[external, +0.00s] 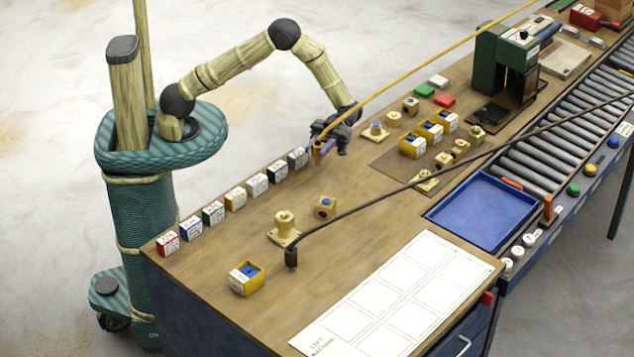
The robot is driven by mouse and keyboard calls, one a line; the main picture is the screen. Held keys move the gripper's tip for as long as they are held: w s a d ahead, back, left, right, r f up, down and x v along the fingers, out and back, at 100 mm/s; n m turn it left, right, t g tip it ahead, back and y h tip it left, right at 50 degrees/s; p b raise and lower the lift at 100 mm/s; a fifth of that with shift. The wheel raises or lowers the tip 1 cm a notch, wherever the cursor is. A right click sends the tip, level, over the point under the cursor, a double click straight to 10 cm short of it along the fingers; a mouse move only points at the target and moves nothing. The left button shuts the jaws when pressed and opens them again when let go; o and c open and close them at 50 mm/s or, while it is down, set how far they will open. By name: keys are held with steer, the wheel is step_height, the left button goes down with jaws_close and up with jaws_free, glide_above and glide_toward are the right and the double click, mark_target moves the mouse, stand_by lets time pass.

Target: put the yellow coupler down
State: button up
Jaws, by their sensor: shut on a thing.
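My gripper (326,147) is low over the back edge of the bench, just right of the row of small labelled boxes. It is shut on a small yellow-orange piece (317,152), which looks like the yellow coupler. Dark and purple gripper parts hide most of it. I cannot tell whether the piece touches the bench top (350,228).
Labelled boxes (235,198) line the back edge left of my gripper. A brass fitting on a square base (376,131) stands close at right. A brown mat (392,166) holds yellow bins and fittings. A black cable (400,190) crosses the bench. Bare wood lies in front.

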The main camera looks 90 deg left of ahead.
steer(key=shift+f+b, duration=2.5)
steer(key=shift+f, duration=0.8)
steer(key=shift+f, duration=0.55)
steer(key=o, duration=1.1)
steer(key=shift+b, duration=0.3)
steer(key=b+v, duration=0.1)
steer(key=v, duration=1.6)
steer(key=shift+a, duration=0.2)
steer(key=shift+w, duration=0.1)
